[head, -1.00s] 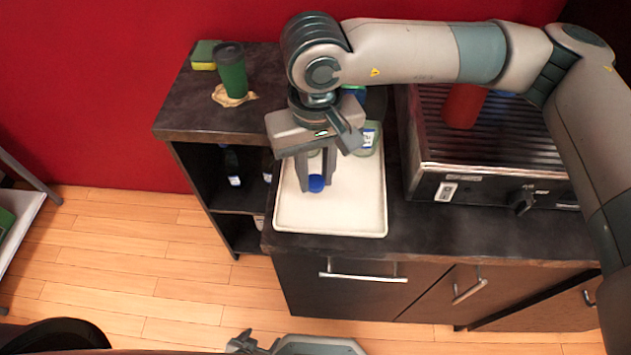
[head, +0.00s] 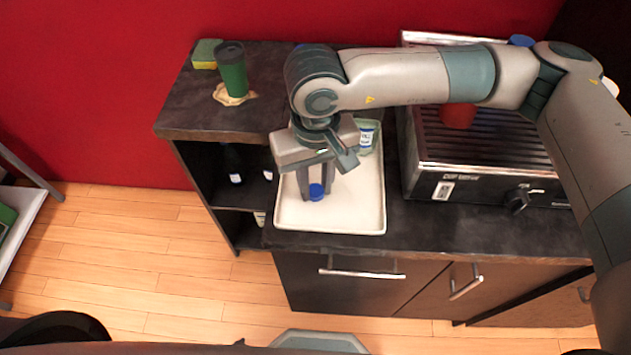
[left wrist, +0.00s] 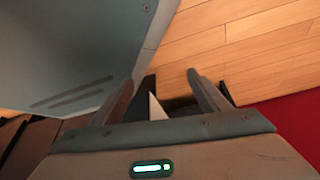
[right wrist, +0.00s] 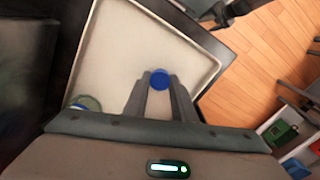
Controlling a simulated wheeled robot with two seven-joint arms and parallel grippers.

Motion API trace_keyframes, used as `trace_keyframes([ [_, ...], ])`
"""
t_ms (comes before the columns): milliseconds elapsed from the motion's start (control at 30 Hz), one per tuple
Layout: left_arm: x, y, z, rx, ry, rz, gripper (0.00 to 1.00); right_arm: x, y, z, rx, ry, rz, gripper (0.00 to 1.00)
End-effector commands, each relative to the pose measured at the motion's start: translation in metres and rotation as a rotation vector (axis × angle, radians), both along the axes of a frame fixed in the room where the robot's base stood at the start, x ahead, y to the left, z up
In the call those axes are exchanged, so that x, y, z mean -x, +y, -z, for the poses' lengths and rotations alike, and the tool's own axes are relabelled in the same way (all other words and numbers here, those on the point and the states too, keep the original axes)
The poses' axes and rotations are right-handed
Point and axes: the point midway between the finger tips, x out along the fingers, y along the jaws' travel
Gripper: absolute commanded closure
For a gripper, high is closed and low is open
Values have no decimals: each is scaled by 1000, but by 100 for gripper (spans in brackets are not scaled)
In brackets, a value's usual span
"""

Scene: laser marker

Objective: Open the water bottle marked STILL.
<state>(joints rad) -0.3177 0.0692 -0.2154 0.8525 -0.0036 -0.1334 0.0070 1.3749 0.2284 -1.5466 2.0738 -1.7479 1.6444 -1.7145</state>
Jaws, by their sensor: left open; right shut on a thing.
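A round blue cap (head: 316,192) is at the fingertips of my right gripper (head: 315,186) over the white tray. In the right wrist view the cap (right wrist: 159,79) sits between the two fingertips of my right gripper (right wrist: 160,88), which is shut on it. I cannot see a bottle body under the cap. A pale green clear container (head: 367,137) with a white and blue label stands at the tray's back right; its lettering is too small to read. It also shows in the right wrist view (right wrist: 90,103). My left gripper (left wrist: 190,82) is open and empty above the floor.
The white tray (head: 355,222) lies on the dark counter. A machine with a ribbed top (head: 480,160) stands to its right, with a red object (head: 457,116) on it. A green cup (head: 232,72) and a sponge (head: 206,52) are on the left. Dark labelled bottles (head: 235,166) stand on the shelf below.

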Motion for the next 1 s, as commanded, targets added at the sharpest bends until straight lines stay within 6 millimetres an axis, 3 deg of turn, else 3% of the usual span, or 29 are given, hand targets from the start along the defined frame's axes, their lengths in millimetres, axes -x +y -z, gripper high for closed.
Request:
trace_keyframes([
  [600,-9,-7,-3,13,-33,1,31,0,0,2,0,0,0,100],
  [633,-10,-7,-4,13,-35,1,31,0,0,2,0,0,0,69],
  [700,-10,-8,-4,14,-36,1,31,0,0,2,0,0,0,57],
  [1000,-10,-8,-4,14,-35,2,31,0,0,2,0,0,0,57],
])
